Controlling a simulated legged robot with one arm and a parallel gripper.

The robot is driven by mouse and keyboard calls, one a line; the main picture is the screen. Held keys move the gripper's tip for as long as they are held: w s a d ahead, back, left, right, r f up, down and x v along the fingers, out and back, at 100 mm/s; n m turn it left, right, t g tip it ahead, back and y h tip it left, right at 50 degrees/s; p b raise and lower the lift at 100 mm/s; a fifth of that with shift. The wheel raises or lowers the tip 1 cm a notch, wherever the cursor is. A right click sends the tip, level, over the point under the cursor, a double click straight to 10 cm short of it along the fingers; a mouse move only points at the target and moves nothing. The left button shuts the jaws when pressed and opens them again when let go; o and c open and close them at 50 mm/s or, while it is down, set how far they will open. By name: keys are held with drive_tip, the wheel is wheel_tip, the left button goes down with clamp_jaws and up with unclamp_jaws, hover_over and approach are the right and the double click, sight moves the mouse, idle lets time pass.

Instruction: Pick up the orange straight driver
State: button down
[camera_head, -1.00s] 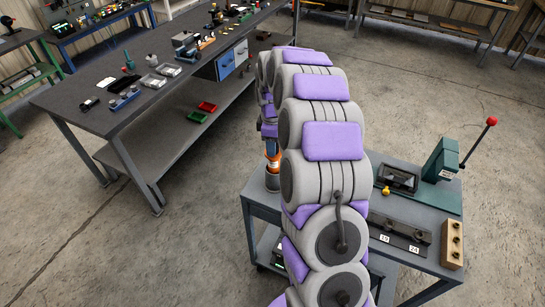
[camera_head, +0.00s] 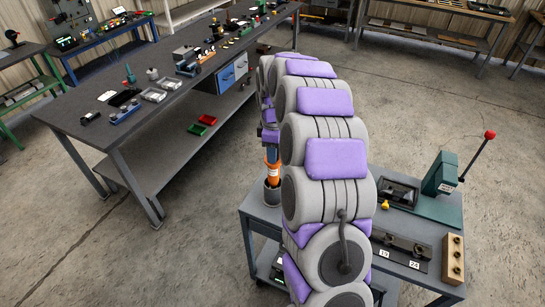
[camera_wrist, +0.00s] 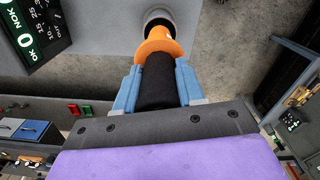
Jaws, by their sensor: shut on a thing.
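The orange driver (camera_head: 272,173) stands roughly upright at the left side of the small grey cart, mostly hidden by my arm in the head view. In the wrist view its orange collar (camera_wrist: 158,48) shows beyond a black grip section (camera_wrist: 157,84). My gripper (camera_wrist: 158,76) is shut on the black section, with one blue-grey finger on each side. A grey cup (camera_head: 272,194) sits on the cart directly under the driver. It also shows past the collar in the wrist view (camera_wrist: 158,14). Whether the driver's lower end is inside the cup is hidden.
The cart (camera_head: 410,279) also carries a green lever press (camera_head: 438,190), a black rail marked 19 and 24 (camera_head: 402,249) and a wooden block with holes (camera_head: 453,259). A long dark bench (camera_head: 142,121) with several parts stands left, across open floor.

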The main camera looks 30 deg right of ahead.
wheel_tip(320, 180, up, 14)
drive_tip(key=shift+r+p, duration=0.2)
drive_tip(key=shift+p, duration=0.7)
drive_tip(key=shift+r+p, duration=1.3)
drive_tip(key=shift+r, duration=0.45)
